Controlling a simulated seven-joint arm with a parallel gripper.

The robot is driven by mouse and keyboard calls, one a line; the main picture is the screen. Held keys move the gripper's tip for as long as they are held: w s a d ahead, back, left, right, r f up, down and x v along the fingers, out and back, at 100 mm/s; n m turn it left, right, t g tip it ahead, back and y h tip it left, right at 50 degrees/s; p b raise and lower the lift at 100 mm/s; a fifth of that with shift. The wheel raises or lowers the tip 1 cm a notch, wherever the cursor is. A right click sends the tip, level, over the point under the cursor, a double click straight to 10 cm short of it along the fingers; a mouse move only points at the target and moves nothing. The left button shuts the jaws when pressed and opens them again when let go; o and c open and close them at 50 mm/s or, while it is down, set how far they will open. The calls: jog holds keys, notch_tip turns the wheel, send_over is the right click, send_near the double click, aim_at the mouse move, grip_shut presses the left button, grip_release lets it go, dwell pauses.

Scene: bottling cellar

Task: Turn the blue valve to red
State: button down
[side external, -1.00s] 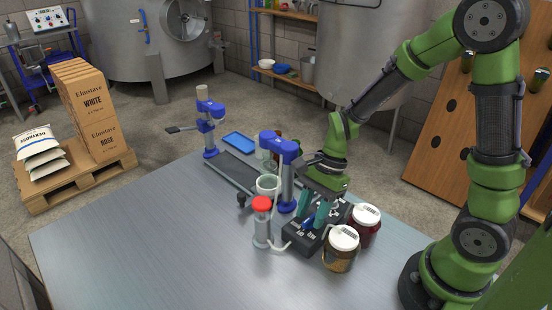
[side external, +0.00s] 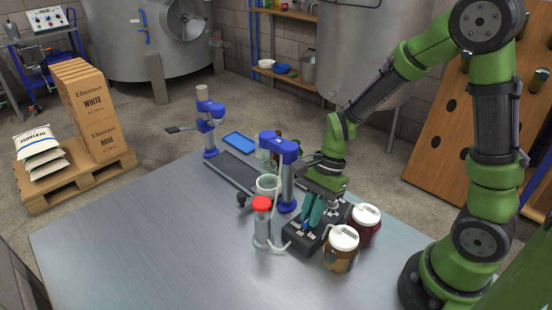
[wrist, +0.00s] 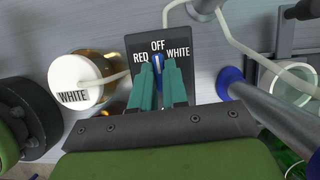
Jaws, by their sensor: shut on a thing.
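The blue valve (wrist: 156,62) sits on a dark panel (wrist: 136,50) lettered RED on the left, OFF at the top and WHITE on the right. In the wrist view its visible end points up, at OFF. My gripper (wrist: 160,68) has its two teal fingers shut on the valve, one on each side, and they hide much of it. In the side view my gripper (side external: 309,226) reaches down onto the dark valve block (side external: 299,243), where the valve is mostly hidden.
A white-lidded jar of amber contents (side external: 340,259) and a dark red jar (side external: 367,235) stand close beside the block. A red-capped cylinder (side external: 262,228), a pale hose and a blue-headed stand (side external: 280,144) are on its other side. The front left of the table (side external: 140,240) is clear.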

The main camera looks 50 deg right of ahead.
jog(key=n+g, duration=0.1)
jog(key=n, duration=0.3)
jog(key=shift+w+g, duration=0.15)
jog(key=shift+g, duration=0.25)
jog(key=n, duration=0.2)
jog(key=n+g+h, duration=0.1)
jog(key=n, duration=0.2)
jog(key=shift+w+a+h, duration=0.1)
jog(key=shift+h, duration=0.2)
jog(key=shift+n, duration=0.3)
jog(key=c, duration=1.1)
grip_release()
jog(key=shift+c, duration=0.2)
jog(key=shift+r, duration=0.15)
jog(key=shift+r, duration=0.3)
notch_tip(320, 180, up, 3)
jog(key=shift+r, duration=0.1)
jog(key=s+d+r, duration=0.1)
jog(key=s+d, duration=0.2)
jog(key=s, duration=1.2)
jog(key=shift+s+g, duration=0.3)
jog(key=shift+s, duration=0.05)
jog(key=shift+d, duration=0.1)
